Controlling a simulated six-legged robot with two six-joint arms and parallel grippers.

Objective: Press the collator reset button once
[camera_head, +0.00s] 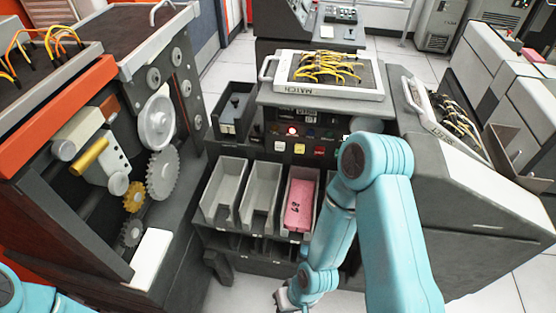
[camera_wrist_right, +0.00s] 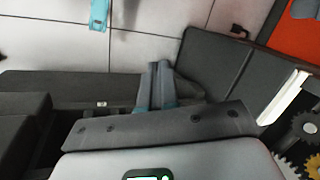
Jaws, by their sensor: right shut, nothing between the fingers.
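The collator (camera_head: 262,118) stands in the middle of the head view. Its front panel has a row of small square buttons: a white button (camera_head: 280,146), a yellow button (camera_head: 300,148) and a red button (camera_head: 319,151). Their labels are too small to read. A round red lamp (camera_head: 292,131) glows above them. My right gripper (camera_head: 283,300) is low in front of the machine, below the bins and well apart from the buttons. It is shut and empty in the right wrist view (camera_wrist_right: 158,80), with floor beyond. My right arm covers part of the panel's right side. My left gripper is out of view.
Below the panel are grey bins (camera_head: 224,193); one holds a pink card deck (camera_head: 299,205). A wired plugboard (camera_head: 328,90) lies on top. A geared machine (camera_head: 110,170) stands at left, and a sloping side cabinet (camera_head: 475,185) at right. Open floor shows between and below the machines.

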